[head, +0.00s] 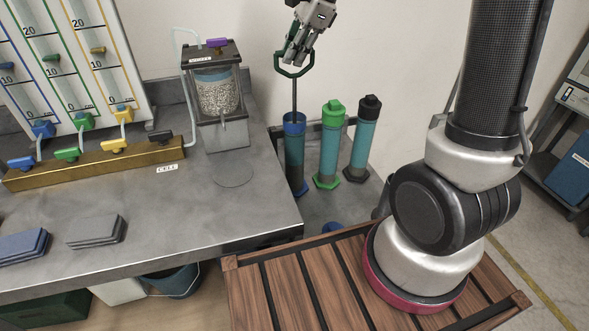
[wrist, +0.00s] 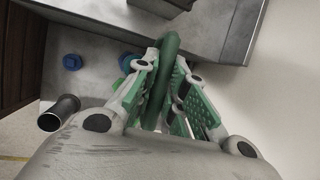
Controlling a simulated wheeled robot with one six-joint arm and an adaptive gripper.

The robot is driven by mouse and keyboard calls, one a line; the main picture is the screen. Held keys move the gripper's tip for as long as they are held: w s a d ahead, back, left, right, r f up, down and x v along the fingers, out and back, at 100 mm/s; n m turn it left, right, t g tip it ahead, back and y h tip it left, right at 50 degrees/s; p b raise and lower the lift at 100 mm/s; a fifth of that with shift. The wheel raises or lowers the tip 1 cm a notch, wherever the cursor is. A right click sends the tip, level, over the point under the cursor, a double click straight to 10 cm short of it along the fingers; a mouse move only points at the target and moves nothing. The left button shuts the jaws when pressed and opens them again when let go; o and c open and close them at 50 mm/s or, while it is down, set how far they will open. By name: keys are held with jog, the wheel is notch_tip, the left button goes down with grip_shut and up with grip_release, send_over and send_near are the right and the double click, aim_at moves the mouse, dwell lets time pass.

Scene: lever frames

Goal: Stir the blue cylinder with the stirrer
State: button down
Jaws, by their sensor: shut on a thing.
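My gripper (head: 296,52) is above the rack of cylinders, at the top middle of the head view. It is shut on the green looped handle of the stirrer (head: 294,98). In the wrist view the green handle of the stirrer (wrist: 170,47) lies between the two fingers of my gripper (wrist: 165,85). The stirrer's dark rod hangs upright down to the open top of the blue cylinder (head: 294,155) and appears to enter it. The rod's lower end is hidden. The blue cylinder stands upright with a blue rim and holds teal liquid.
A green-capped cylinder (head: 330,150) and a black-capped cylinder (head: 363,140) stand to the right of the blue one. A grey bench (head: 240,205) with a pellet-filled tank (head: 217,95) is at the left. A wooden slatted platform (head: 300,285) is in front. A wall is close behind.

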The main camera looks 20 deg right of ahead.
aim_at(299, 74)
jog(key=shift+r, duration=2.85)
jog(key=shift+f, duration=3.75)
jog(key=shift+f, duration=3.25)
jog(key=shift+r, duration=3.8)
